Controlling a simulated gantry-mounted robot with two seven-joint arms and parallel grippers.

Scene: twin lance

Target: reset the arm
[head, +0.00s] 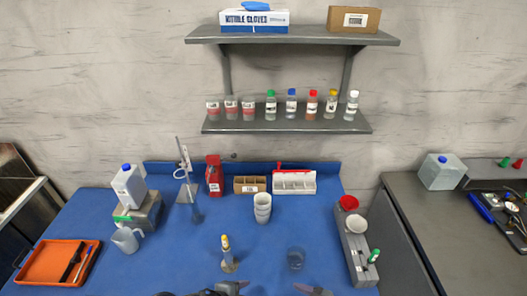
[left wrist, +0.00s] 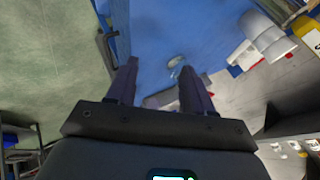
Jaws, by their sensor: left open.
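My left gripper (left wrist: 160,68) is open in the left wrist view, its two dark fingers apart with nothing held between them. In the head view only a part of it (head: 230,287) shows at the bottom edge, left of the middle. A part of what looks like my right gripper (head: 312,290) shows at the bottom edge, right of the middle; most is cut off, so its jaws cannot be judged. Both are at the near side of the blue table (head: 150,265).
An orange tray (head: 50,262) and a jug (head: 126,239) are at the left. A stack of white cups (head: 262,207) stands mid-table. A grey rack (head: 355,250) lines the right edge. Shelves (head: 290,124) with several bottles hang behind. The table's centre-left is clear.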

